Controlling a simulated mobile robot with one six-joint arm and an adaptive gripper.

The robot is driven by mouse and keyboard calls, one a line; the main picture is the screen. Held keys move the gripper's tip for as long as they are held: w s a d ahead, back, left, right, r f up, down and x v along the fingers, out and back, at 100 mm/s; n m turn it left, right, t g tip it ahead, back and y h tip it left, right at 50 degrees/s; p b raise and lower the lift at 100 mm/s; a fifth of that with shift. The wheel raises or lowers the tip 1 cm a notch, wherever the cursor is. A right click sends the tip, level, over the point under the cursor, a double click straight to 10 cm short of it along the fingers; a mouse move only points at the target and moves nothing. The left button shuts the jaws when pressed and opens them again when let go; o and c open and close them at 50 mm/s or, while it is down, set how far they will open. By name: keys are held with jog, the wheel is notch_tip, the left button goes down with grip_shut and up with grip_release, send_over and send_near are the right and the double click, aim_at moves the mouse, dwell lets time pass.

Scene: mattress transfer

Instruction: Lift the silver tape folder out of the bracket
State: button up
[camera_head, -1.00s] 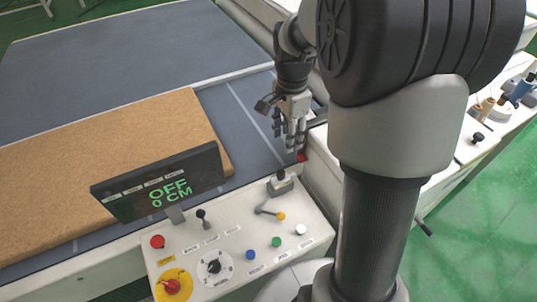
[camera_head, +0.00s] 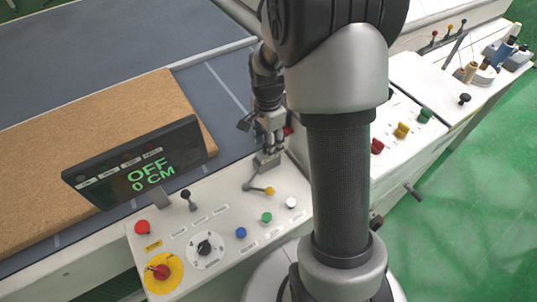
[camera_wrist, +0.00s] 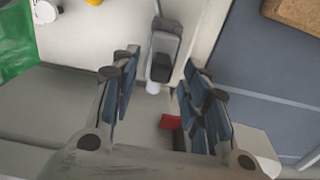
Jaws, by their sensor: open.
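A small silver-grey metal piece with a dark top, which looks like the tape folder in its bracket (camera_head: 267,161), stands at the back corner of the white control panel. The wrist view shows it as a grey piece with a dark recess (camera_wrist: 163,45), between and just beyond the fingertips. I cannot tell where folder and bracket divide. My gripper (camera_head: 272,146) points down right above it and partly hides it. In the wrist view my gripper (camera_wrist: 158,75) is open, with blue-padded fingers on both sides and nothing held.
The control panel (camera_head: 215,218) carries buttons, levers and a black display (camera_head: 135,165) reading OFF, 0 CM. A brown mattress (camera_head: 90,150) lies on the grey bed at left. A red part (camera_wrist: 170,122) lies close to the fingers. Spools (camera_head: 470,70) stand at far right.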

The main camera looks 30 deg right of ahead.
jog(key=shift+f, duration=0.75)
jog(key=shift+r, duration=0.1)
jog(key=shift+c, duration=0.2)
grip_shut()
